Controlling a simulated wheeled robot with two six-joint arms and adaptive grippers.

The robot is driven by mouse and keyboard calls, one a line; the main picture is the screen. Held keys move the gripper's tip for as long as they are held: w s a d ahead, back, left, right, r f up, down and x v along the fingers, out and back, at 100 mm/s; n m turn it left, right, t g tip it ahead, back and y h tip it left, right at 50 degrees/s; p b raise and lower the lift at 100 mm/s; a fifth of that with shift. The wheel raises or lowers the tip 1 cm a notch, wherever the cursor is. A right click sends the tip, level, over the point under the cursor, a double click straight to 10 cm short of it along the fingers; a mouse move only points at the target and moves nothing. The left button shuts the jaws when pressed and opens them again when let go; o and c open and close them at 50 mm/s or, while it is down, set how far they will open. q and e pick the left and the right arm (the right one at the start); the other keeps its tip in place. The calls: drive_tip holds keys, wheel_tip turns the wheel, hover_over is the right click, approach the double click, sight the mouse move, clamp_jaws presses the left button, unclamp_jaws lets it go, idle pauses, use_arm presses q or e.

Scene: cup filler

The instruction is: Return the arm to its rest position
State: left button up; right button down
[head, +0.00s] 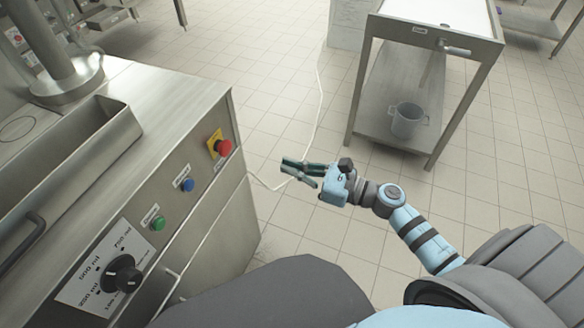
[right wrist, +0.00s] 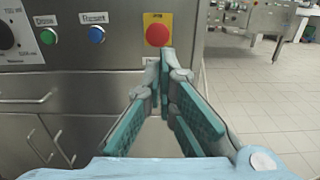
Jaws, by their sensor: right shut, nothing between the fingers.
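My right gripper (head: 284,170) is out over the tiled floor, just right of the cup filler machine (head: 190,130). Its teal-padded fingers point left toward the machine and hold nothing. In the right wrist view the fingertips (right wrist: 167,52) are together, just below the red emergency button (right wrist: 157,35) on its yellow plate. The red button also shows in the head view (head: 223,146), with a gap between it and the fingers. The blue button (head: 188,184), green button (head: 158,222) and black dial (head: 123,274) are on the same panel. My left gripper is not in view.
A steel table (head: 432,28) stands at the upper right, with a grey container (head: 408,120) on its lower shelf. A white cable (head: 320,85) runs over the floor.

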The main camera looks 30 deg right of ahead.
idle(0.3)
drive_tip(key=w+d+f+m+t+h, duration=0.25)
drive_tip(key=d+f+m+h, duration=0.45)
drive_tip(key=m, duration=0.7)
drive_tip(key=s+d+f+m+g+h+p, duration=0.1)
drive_tip(key=s+d+f+m+g+h, duration=0.15)
drive_tip(key=d+f+m, duration=0.4)
drive_tip(key=s+d+f+m+g+h+p, duration=0.1)
drive_tip(key=s+d+f+m+h, duration=0.2)
drive_tip(key=f+m, duration=0.5)
drive_tip(key=s+f+m+g+h+p, duration=0.15)
drive_tip(key=s+f+m+g, duration=0.35)
drive_tip(key=s+f+m, duration=0.7)
drive_tip(key=s+a+f+m+g+p, duration=0.1)
drive_tip(key=s+a+g, duration=0.1)
drive_tip(key=s, duration=0.5)
drive_tip(key=s+a+f+m+g+y+p, duration=0.1)
drive_tip(key=s+a, duration=0.3)
drive_tip(key=s, duration=0.4)
drive_tip(key=s+a+f+m+g, duration=0.1)
drive_tip(key=s+a+f+g, duration=0.2)
drive_tip(key=s, duration=0.5)
drive_tip(key=shift+s+a+p, duration=0.25)
drive_tip(key=shift+a+p, duration=0.15)
drive_tip(key=shift+a, duration=0.15)
